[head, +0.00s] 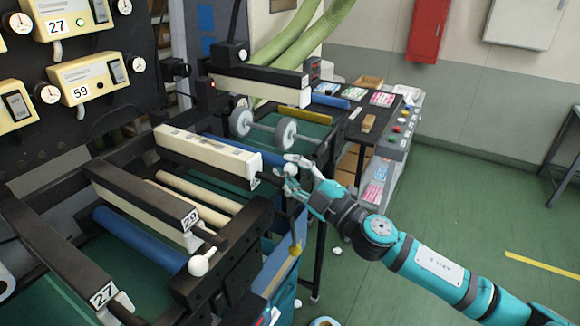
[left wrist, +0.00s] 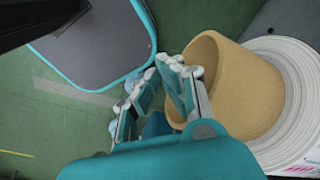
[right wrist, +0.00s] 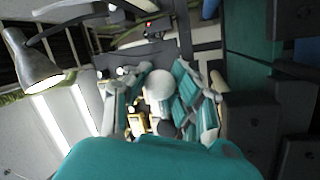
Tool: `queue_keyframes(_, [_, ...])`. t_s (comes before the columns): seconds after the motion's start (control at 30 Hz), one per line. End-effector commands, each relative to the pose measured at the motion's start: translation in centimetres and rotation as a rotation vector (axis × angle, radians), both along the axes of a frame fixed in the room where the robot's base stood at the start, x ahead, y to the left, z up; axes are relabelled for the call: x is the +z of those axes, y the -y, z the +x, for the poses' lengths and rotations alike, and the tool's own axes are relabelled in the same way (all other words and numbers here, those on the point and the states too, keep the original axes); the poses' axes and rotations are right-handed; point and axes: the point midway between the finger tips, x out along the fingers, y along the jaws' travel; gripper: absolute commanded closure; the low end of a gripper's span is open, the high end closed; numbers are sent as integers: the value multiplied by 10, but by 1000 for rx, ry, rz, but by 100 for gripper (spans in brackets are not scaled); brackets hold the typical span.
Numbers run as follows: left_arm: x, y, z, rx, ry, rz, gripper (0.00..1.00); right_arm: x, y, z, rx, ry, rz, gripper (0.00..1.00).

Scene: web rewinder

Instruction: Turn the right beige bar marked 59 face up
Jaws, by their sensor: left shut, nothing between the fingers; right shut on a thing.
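The long beige bar (head: 205,151) lies across the middle of the machine in the head view, its broad pale face turned mostly upward. My right gripper (head: 287,170) is at that end, shut on a white ball knob, which shows between the fingers in the right wrist view (right wrist: 158,84). My left gripper (left wrist: 160,92) is shut and empty, beside a tan core (left wrist: 232,85); it is not in the head view.
Bars marked 29 (head: 145,192) and 27 (head: 62,255) lie nearer, black side up. A control panel marked 59 (head: 88,80) is at left. Grey wheels (head: 240,122) and a cluttered side table (head: 355,105) are behind. Green floor is free at right.

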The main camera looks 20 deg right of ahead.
Motion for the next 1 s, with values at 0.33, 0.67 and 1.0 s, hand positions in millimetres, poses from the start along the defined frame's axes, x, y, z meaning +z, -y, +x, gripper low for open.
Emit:
queue_keyframes(0.33, [-1,0,0,0,0,0,100,-9,-2,-1,7,-34,29,100])
queue_keyframes(0.67, [-1,0,0,0,0,0,100,-9,-2,-1,6,-33,29,63])
queue_keyframes(1.0, [0,0,0,-1,0,0,100,-4,-1,0,3,-25,27,46])
